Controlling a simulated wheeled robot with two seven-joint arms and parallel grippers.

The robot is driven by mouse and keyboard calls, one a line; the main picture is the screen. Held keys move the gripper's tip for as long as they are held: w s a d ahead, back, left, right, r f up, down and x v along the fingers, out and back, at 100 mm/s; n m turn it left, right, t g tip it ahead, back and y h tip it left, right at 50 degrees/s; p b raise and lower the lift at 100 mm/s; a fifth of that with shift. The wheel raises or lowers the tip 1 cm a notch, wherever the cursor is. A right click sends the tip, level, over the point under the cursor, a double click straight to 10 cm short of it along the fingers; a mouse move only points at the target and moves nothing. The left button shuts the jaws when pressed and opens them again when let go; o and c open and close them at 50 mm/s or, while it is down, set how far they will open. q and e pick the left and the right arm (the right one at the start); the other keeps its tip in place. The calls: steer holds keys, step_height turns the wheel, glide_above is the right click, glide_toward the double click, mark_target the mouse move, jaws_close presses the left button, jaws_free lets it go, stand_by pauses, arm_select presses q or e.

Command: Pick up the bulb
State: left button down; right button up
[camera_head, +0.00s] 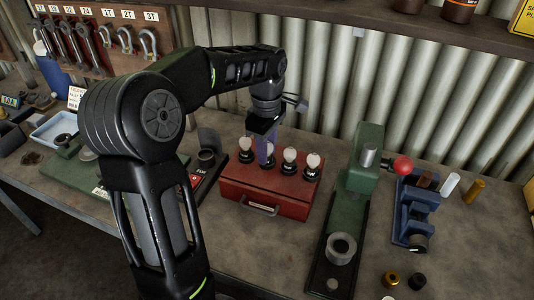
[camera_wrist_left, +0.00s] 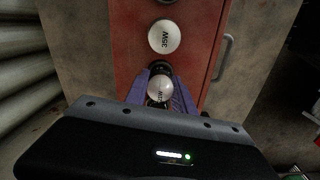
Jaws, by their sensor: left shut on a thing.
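A red box (camera_head: 265,200) with a front handle stands on the bench and carries a row of white bulbs on dark bases. My left gripper (camera_head: 266,152) points down into this row, and its purple fingers hide most of one bulb in the head view. In the left wrist view, the fingers (camera_wrist_left: 160,96) are shut around a white bulb (camera_wrist_left: 160,88), one on each side. I cannot tell whether its base is clear of the box. A neighbouring bulb marked 35W (camera_wrist_left: 165,37) sits just beyond. Other bulbs (camera_head: 289,155) (camera_head: 313,161) stand to the right in the head view. My right gripper is out of view.
A green press (camera_head: 364,160) with a red knob (camera_head: 403,166) stands right of the box. A blue fixture (camera_head: 412,212) is further right. Tools hang at the back left, and a shelf (camera_head: 450,30) runs overhead. The bench front below the box is clear.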

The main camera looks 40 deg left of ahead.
arm_select(q)
steer(key=shift+r, duration=0.1)
step_height(320, 180, up, 4)
steer(key=shift+r+b, duration=0.2)
steer(key=shift+b, duration=0.15)
step_height(320, 180, up, 6)
steer(key=p, duration=0.3)
steer(key=shift+f+p, duration=0.2)
steer(key=shift+p, duration=0.15)
steer(key=shift+f, duration=0.1)
